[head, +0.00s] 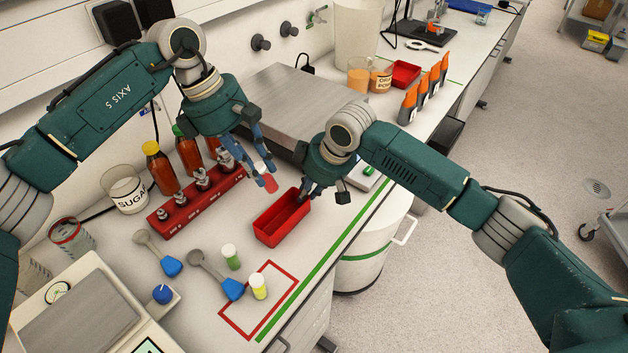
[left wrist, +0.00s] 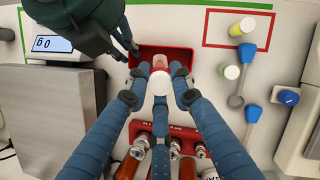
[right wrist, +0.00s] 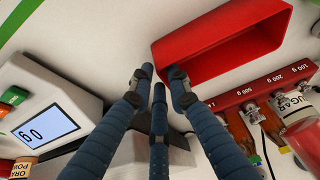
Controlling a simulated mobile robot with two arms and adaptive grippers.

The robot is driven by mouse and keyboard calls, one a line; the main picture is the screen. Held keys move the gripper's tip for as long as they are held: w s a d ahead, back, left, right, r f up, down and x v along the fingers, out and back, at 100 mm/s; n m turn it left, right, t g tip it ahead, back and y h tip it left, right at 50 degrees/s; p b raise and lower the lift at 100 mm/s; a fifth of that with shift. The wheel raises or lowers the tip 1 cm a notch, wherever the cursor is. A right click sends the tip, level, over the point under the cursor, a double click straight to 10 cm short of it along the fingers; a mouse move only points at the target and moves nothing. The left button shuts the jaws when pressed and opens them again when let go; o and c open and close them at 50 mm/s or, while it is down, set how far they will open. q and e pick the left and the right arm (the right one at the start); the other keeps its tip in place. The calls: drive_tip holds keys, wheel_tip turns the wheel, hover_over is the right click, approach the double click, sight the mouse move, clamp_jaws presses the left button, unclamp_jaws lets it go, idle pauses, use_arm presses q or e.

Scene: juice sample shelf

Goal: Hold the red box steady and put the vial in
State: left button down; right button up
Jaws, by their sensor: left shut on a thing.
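The red box (head: 283,222) is an open tray on the bench; it also shows in the right wrist view (right wrist: 215,50). My left gripper (head: 263,178) is shut on the vial (head: 270,184), which has red contents and a white cap (left wrist: 160,83). It holds the vial above the bench, close to the box's left side in the head view; the left wrist view shows it in front of the box. My right gripper (right wrist: 163,74) is at the box's far end, its fingertips close to the end wall. Whether they grip that wall is unclear.
A red weight rack (head: 200,195) and brown bottles (head: 160,168) stand left of the box. A green vial (head: 231,258), a yellow vial (head: 258,287) and blue-handled scoops (head: 172,266) lie nearer. A metal-topped scale (head: 290,105) stands behind. The bench edge is right.

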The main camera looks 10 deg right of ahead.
drive_tip(key=shift+x, duration=1.45)
drive_tip(key=shift+c, duration=0.3)
clamp_jaws()
use_arm(q)
drive_tip(key=shift+s+d+f+n+t, duration=0.2)
drive_tip(key=shift+n+t, duration=0.1)
drive_tip(key=shift+n, duration=0.7)
drive_tip(key=shift+f, duration=0.2)
use_arm(e)
drive_tip(key=shift+r, duration=0.1)
use_arm(q)
wheel_tip(320, 180, down, 10)
drive_tip(key=shift+r+n, duration=0.2)
drive_tip(key=shift+n, duration=0.1)
